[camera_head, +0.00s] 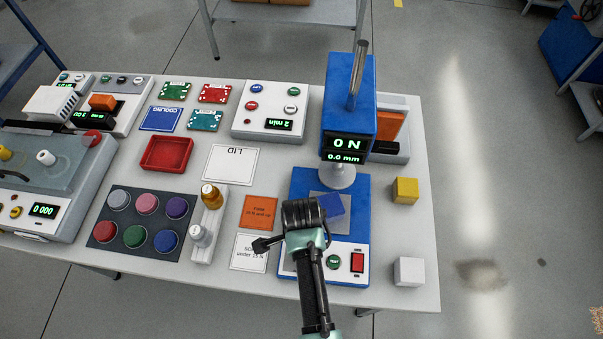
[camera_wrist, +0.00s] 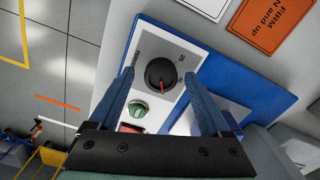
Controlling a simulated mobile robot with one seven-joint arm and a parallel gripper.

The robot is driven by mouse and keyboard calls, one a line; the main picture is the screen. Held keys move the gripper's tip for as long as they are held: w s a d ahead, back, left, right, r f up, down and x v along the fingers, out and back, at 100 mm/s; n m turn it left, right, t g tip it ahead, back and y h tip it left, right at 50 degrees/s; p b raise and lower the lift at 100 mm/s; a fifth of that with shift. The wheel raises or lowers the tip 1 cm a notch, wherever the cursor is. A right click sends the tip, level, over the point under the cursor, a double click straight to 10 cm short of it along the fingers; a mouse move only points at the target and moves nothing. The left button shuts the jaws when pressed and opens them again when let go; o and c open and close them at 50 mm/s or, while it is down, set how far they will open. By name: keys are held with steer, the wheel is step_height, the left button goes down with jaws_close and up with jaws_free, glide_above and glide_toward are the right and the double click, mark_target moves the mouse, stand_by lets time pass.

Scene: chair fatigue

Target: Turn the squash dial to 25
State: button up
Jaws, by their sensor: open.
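The squash dial (camera_wrist: 160,75) is a round black knob with a red pointer line, on the white front panel (camera_wrist: 188,50) of the blue press. In the wrist view the pointer aims toward the lower side of the picture. Small print sits beside the knob, too small to read surely. My gripper (camera_wrist: 156,70) is open, its two blue fingers on either side of the knob in that view. I cannot tell whether they touch it. In the head view my gripper (camera_head: 303,215) hides the dial. The press display (camera_head: 345,150) reads 0 N and 0.0 mm.
A green button (camera_wrist: 138,109) and a red switch (camera_head: 357,262) share the panel. A blue block (camera_head: 330,207) appears on the press plate, below the presser foot (camera_head: 339,177). Yellow (camera_head: 405,190) and white (camera_head: 408,271) cubes stand at right. Orange (camera_head: 260,212) and white (camera_head: 249,252) cards lie left.

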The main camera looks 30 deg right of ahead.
steer(key=shift+f, duration=0.15)
jaws_close()
stand_by(0.4)
